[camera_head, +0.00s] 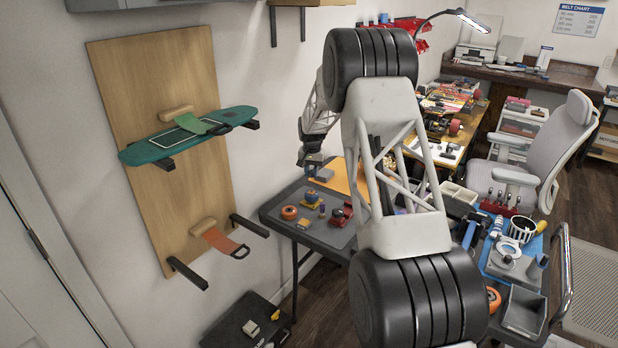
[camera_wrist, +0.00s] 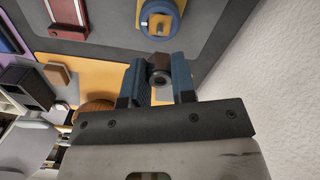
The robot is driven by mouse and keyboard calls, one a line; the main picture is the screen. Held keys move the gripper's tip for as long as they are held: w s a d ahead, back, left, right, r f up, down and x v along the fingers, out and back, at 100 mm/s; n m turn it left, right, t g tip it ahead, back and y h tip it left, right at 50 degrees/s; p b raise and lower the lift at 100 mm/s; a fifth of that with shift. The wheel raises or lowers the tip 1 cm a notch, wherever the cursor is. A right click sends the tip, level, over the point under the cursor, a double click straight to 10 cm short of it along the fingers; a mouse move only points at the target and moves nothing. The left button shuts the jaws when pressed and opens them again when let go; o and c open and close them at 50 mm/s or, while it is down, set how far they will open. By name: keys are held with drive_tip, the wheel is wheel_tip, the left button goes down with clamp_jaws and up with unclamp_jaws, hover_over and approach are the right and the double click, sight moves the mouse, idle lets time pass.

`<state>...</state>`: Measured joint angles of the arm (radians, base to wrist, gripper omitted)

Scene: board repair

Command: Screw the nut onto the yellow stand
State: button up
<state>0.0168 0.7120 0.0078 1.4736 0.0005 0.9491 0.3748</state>
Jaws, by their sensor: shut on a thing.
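My gripper (camera_wrist: 159,80) has its two blue-padded fingers closed on a small dark brown piece with a round hole, which looks like the nut (camera_wrist: 160,69). A round blue part with yellow at its middle, apparently on the yellow stand (camera_wrist: 158,14), lies beyond the fingertips at the top of the wrist view. The held nut appears apart from it. In the head view, my gripper (camera_head: 314,166) is above the back of the grey mat, small and partly unclear. A small yellow piece (camera_head: 313,204), likely the stand, is on the mat below it.
The grey mat (camera_head: 312,234) also carries an orange wheel (camera_head: 289,212) and a red part (camera_head: 341,216). An orange sheet (camera_head: 345,181) lies behind. A white wall borders the wrist view's right side. My arm hides the table's right part in the head view.

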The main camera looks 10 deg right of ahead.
drive_tip(key=shift+f, duration=0.25)
idle(0.3)
drive_tip(key=shift+f, duration=1.75)
drive_tip(key=shift+f, duration=1.45)
idle(4.2)
